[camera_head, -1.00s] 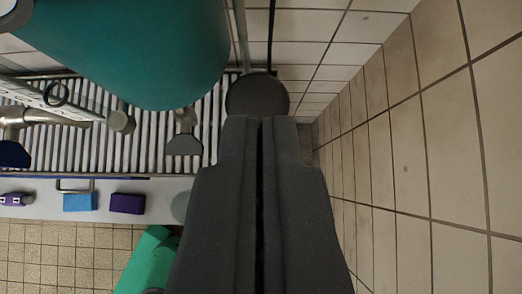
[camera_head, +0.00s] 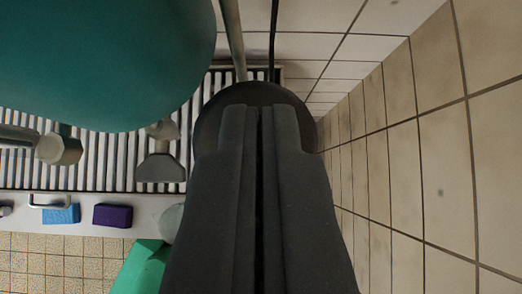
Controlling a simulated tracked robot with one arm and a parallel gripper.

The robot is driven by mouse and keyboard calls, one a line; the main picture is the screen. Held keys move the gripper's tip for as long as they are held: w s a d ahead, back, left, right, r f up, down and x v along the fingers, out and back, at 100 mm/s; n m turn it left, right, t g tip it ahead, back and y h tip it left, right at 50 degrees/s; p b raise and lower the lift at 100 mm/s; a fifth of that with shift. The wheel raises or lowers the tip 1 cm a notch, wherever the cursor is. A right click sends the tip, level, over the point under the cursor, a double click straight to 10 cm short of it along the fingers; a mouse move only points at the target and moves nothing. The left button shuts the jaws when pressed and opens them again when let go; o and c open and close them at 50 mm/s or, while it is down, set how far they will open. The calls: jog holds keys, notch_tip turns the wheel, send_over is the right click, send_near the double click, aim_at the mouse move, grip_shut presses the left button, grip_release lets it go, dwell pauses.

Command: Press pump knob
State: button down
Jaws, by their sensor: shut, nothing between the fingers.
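The dark round knob (camera_head: 213,112) shows behind the fingertips, just above the middle of the picture. It sits at the lower end of a grey rod (camera_head: 233,40) with a black line beside it. My gripper (camera_head: 259,110) is shut and empty, its two dark fingers side by side. The fingertips overlap the knob in the picture and hide its middle and lower part. I cannot tell whether they touch it.
A large teal tank (camera_head: 100,60) fills the upper left. Below it are a slatted grate (camera_head: 100,170) and a pale ledge with a blue block (camera_head: 62,214) and a purple block (camera_head: 112,215). A green object (camera_head: 140,268) lies lower left. A tiled wall (camera_head: 430,150) stands at the right.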

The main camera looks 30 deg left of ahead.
notch_tip(320, 180, down, 6)
jog(key=b, duration=0.5)
jog(key=shift+b, duration=0.3)
jog(key=shift+s+f, duration=0.1)
jog(key=shift+f, duration=0.05)
notch_tip(320, 180, up, 5)
jog(key=shift+s+d+f, duration=0.1)
jog(key=shift+s+d, duration=0.05)
jog(key=v, duration=0.9)
jog(key=shift+r, duration=0.2)
dwell(0.9)
